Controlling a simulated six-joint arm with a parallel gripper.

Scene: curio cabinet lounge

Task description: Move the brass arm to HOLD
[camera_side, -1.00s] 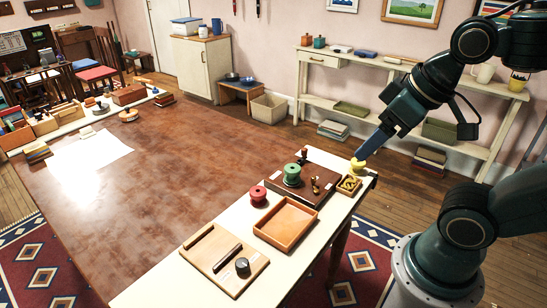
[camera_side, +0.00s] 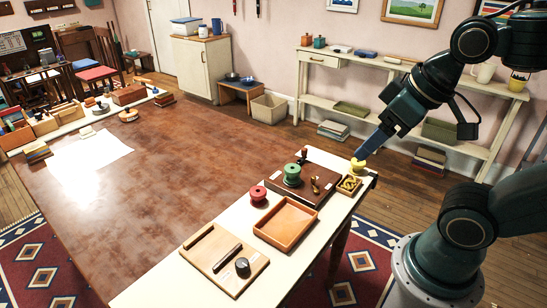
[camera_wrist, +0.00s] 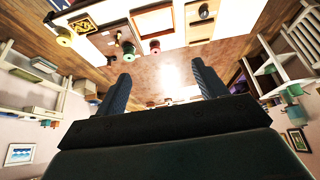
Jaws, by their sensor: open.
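A small brass arm (camera_side: 315,186) stands on a dark brown board (camera_side: 325,194) on the cream tabletop. No HOLD lettering is readable. My gripper (camera_side: 362,156) points down and left, right of the board and close to a yellow spool (camera_side: 357,166); contact between them cannot be told. In the wrist view my gripper (camera_wrist: 161,70) has its two fingers wide apart with nothing between them. The board (camera_wrist: 108,40) and green spool (camera_wrist: 129,49) lie beyond the fingertips there.
A small box with a yellow figure (camera_side: 348,185) sits beside the board. An empty wooden tray (camera_side: 286,223), a red spool (camera_side: 257,194) and a wooden panel with a black knob (camera_side: 225,259) stand nearer the front. The large brown tabletop (camera_side: 160,180) has free room.

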